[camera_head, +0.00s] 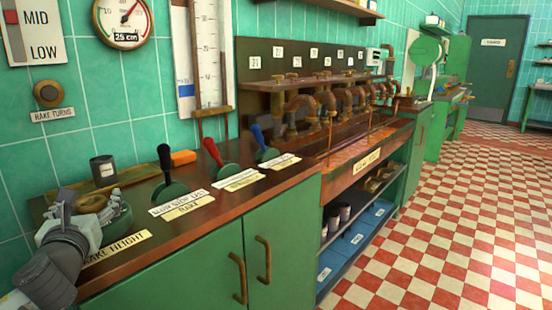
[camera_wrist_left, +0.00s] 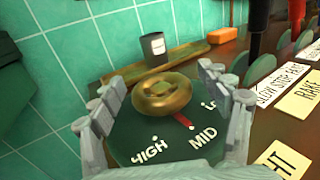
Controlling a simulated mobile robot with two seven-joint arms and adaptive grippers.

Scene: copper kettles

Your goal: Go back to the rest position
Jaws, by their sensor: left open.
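My left gripper (camera_head: 82,215) is at the near left end of the wooden counter, at the rake height dial. In the left wrist view my left gripper (camera_wrist_left: 165,100) is open, with one finger on each side of a round brass knob (camera_wrist_left: 166,92). I cannot tell whether the fingers touch it. The knob sits on a dark green dial (camera_wrist_left: 145,152) marked HIGH and MID, with a third mark partly hidden. A red pointer (camera_wrist_left: 185,121) shows near MID. The knob (camera_head: 92,203) also shows in the head view. My right gripper is not in view.
A dark cup (camera_head: 103,168) and an orange block (camera_head: 183,157) stand behind the dial. Black (camera_head: 165,158), red (camera_head: 213,153) and blue (camera_head: 258,137) levers rise to the right. The tiled wall is close behind. Checkered floor (camera_head: 450,230) lies open at right.

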